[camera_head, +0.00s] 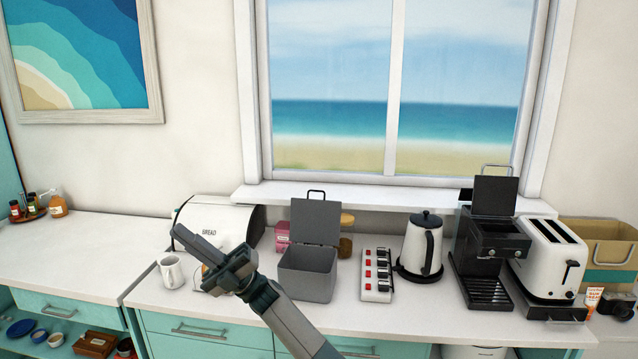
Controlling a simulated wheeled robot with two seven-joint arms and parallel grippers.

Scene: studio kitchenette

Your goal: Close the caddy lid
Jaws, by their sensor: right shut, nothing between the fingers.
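The caddy is a grey box (307,275) on the counter below the window. Its lid (315,222) stands raised at the back, nearly upright, with a dark loop handle on its top edge, so the caddy is open. My right gripper (191,234) is to the left of the caddy in the picture, in front of the bread bin, pointing up and left. It is shut and empty, apart from the lid. My right forearm passes just below and left of the caddy's front. My left gripper is not in view.
The bread bin (222,220) and a white mug (171,271) are left of the caddy. A power strip with red switches (377,275), a kettle (420,245), a coffee machine (490,245) and a toaster (548,262) stand right. The left counter is largely clear.

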